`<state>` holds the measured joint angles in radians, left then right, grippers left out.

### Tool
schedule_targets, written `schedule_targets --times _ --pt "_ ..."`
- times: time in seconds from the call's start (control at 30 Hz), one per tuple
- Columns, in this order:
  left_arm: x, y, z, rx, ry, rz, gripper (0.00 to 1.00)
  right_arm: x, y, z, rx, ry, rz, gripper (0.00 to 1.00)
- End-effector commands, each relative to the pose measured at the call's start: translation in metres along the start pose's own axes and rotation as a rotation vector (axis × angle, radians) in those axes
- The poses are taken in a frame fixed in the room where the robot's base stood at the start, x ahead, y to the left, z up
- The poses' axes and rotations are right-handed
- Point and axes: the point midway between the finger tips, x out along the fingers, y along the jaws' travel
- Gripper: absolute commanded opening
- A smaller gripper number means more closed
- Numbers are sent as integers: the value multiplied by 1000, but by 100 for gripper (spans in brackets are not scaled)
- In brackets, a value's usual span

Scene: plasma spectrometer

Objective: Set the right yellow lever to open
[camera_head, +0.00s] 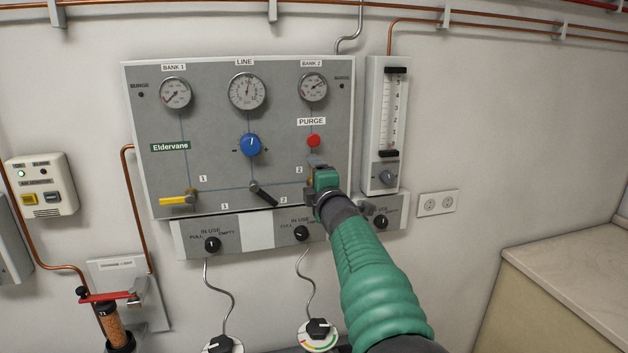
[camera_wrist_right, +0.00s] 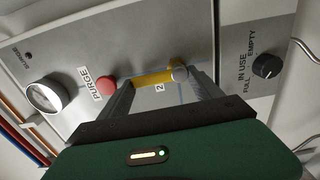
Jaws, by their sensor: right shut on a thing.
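The right yellow lever (camera_wrist_right: 153,79) sits on the grey panel (camera_head: 216,120) below the red purge button (camera_head: 313,141). In the right wrist view the lever runs from its round pivot (camera_wrist_right: 179,70) towards the purge button, so it stands about upright on the panel. My right gripper (camera_wrist_right: 161,84) is shut on it, with a dark finger at either end of its visible length. In the head view my right gripper (camera_head: 319,170) hides most of this lever. The left yellow lever (camera_head: 178,199) lies level, pointing left. My left gripper is not in view.
A black lever (camera_head: 263,193) and a blue knob (camera_head: 250,145) lie left of my right gripper. A flowmeter (camera_head: 388,120) stands close on its right. A lower strip (camera_head: 258,235) with black knobs juts out below. A counter (camera_head: 575,265) stands at the right.

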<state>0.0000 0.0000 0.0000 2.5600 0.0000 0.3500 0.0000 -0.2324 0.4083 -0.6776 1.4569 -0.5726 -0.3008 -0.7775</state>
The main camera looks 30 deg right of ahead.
Motion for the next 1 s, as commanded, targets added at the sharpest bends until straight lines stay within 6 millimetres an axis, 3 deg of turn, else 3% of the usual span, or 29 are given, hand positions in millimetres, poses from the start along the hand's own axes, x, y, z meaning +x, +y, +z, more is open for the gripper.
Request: schedule_targets --times 0.13,0.17,0.3,0.67,0.77,1.0 --pt "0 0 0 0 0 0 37 0 -4 -2 -5 2 -7 1" --pt "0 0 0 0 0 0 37 0 -4 -2 -5 2 -7 78" --pt "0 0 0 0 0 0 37 0 -3 -1 -3 2 -5 95" --pt "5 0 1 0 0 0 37 -6 -2 -1 -1 1 0 95" --pt "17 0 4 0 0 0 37 -23 -5 -2 1 4 2 95" --pt "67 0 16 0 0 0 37 -87 -13 -3 8 9 2 95"
